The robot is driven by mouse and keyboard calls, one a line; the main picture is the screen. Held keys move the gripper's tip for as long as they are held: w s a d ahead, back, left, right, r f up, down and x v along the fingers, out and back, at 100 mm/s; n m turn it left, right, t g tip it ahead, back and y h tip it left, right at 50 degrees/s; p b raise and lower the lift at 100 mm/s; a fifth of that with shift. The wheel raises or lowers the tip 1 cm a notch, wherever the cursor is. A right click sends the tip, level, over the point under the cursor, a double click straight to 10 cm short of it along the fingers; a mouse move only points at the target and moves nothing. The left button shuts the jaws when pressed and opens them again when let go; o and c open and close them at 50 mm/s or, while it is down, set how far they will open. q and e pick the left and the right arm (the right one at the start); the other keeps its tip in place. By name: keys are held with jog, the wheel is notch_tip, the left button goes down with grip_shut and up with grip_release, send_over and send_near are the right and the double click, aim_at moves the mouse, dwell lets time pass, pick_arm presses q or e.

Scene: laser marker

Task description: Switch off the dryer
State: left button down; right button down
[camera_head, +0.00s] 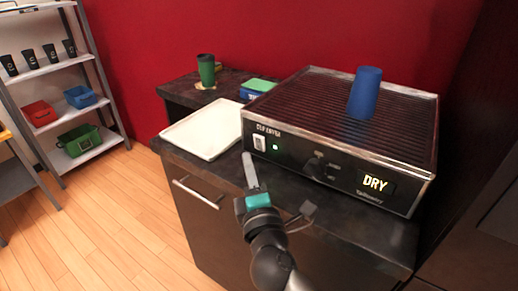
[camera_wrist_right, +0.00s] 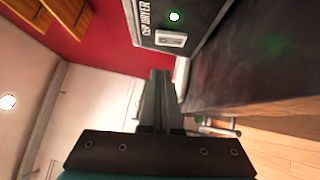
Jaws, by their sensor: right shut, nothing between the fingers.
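The dryer (camera_head: 345,143) is a dark box with a ribbed top on the counter. In the right wrist view the switch (camera_wrist_right: 171,39) and green light (camera_wrist_right: 174,16) show beyond the fingers. My right gripper (camera_head: 249,157) is shut and empty, just in front of and below the switch, apart from it in the wrist view (camera_wrist_right: 160,74). My left gripper is not in view.
A blue cup (camera_head: 365,92) stands upside down on the dryer. A white tray (camera_head: 203,128) lies to its left, with a green cup (camera_head: 206,70) and a blue-green box (camera_head: 258,87) behind. Shelves (camera_head: 72,68) stand at the far left. Floor in front of them is clear.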

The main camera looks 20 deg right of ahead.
aim_at(255, 139)
jog(key=w+d, duration=0.2)
jog(key=shift+w+d+r, duration=0.25)
jog(key=shift+d+r, duration=0.05)
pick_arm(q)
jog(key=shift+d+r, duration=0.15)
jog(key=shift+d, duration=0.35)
pick_arm(e)
jog(key=shift+w+d, duration=0.25)
jog(key=shift+d, duration=0.05)
